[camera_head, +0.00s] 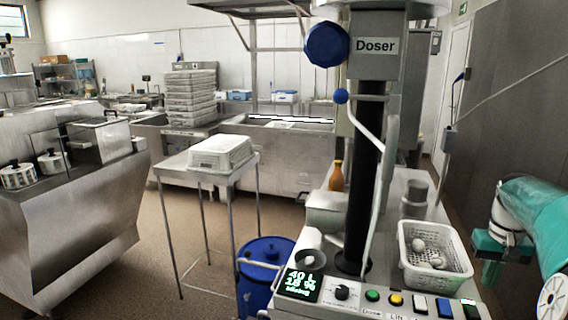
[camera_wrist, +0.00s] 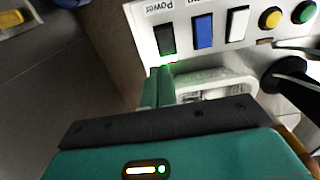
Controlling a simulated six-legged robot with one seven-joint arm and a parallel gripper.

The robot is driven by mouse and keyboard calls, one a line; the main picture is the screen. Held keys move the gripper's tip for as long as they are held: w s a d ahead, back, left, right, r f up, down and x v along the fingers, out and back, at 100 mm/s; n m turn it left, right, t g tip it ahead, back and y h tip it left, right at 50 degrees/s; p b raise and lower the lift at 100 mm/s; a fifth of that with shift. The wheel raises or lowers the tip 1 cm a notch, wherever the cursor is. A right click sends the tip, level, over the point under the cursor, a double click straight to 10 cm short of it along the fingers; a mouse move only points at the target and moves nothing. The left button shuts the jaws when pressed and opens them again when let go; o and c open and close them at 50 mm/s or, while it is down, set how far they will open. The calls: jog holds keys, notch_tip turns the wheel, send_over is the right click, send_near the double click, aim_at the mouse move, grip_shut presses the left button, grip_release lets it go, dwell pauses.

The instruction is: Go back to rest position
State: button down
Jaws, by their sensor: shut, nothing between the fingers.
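My gripper (camera_wrist: 160,82) shows in the wrist view as teal fingers held together, empty. Its fingertips are close to the lower end of the dark rocker switch (camera_wrist: 165,40) labelled "Power", where a green glow shows. I cannot tell whether they touch it. In the head view my teal arm comes in from the right edge, and my gripper (camera_head: 488,272) points down beside the right end of the Doser machine's control panel (camera_head: 385,305).
A white perforated basket (camera_head: 407,262) holding a few pale round items stands on the machine, just left of my gripper. Brown floor lies open between table and counter.

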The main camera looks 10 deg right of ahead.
jog(key=w+a+r+n+t+h, duration=0.1)
jog(key=a+r+n, duration=0.1)
jog(key=a, duration=0.9)
jog(key=w+a+r+n+h, duration=0.1)
jog(key=w+a+r, duration=0.1)
jog(key=a, duration=0.9)
jog(key=s+a+f+n+t+y, duration=0.1)
jog(key=s+a+f+t, duration=0.1)
jog(key=s+a, duration=0.3)
jog(key=s+a+f+n+t+y, duration=0.1)
jog(key=s+a, duration=0.4)
jog(key=a, duration=0.8)
jog(key=shift+s+a+f+n+t, duration=0.4)
jog(key=shift+n+t, duration=0.2)
jog(key=shift+t, duration=0.2)
